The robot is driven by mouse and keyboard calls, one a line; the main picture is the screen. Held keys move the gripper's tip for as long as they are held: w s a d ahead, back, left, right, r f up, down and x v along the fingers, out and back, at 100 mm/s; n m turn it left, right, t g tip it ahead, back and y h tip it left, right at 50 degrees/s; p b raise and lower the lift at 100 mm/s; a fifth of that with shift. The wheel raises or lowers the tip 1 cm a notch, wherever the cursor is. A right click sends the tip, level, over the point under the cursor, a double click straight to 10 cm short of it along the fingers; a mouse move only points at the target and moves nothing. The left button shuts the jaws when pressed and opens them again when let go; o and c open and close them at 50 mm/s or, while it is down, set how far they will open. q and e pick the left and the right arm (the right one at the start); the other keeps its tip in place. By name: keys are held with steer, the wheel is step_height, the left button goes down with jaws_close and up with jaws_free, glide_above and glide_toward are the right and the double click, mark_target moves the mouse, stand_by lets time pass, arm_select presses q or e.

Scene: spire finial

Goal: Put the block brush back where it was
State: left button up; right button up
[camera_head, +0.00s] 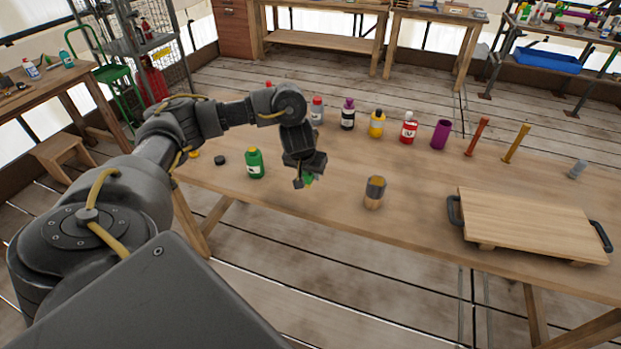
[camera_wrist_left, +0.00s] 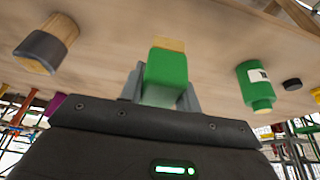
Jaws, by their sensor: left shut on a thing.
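My left gripper (camera_head: 308,178) is over the workbench, between the green bottle and a dark-banded wooden block. It is shut on a green block with a wooden end, which I take to be the block brush (camera_wrist_left: 166,75). In the left wrist view the block sits between the two fingers (camera_wrist_left: 160,88), its wooden end pointing away from the palm. In the head view the hand hides most of it, and only a bit of green (camera_head: 309,180) shows. I cannot tell whether it touches the tabletop. My right gripper is not in view.
The dark-banded wooden block (camera_head: 375,192) stands right of the hand, the green bottle (camera_head: 254,163) left. Several bottles, a purple cup (camera_head: 441,134) and two upright sticks line the back. A board with black handles (camera_head: 530,225) lies at right. Bare workbench (camera_head: 420,175) lies between.

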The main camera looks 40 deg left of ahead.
arm_select(q)
steer(key=w+a+f+b, duration=0.1)
steer(key=w+a+f, duration=0.1)
steer(key=w+f, duration=0.1)
steer(key=w+a+f+b, duration=0.1)
steer(key=f, duration=0.1)
steer(key=shift+w+f+b, duration=0.25)
steer(key=shift+w+b, duration=0.05)
steer(key=shift+w, duration=0.05)
steer(key=shift+w+a+f, duration=0.35)
steer(key=shift+f, duration=0.25)
steer(key=shift+w+a+f, duration=0.1)
steer(key=shift+f, duration=1.45)
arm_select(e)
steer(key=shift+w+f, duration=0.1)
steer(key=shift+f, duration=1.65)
arm_select(q)
steer(key=shift+f, duration=0.15)
steer(key=o, duration=0.9)
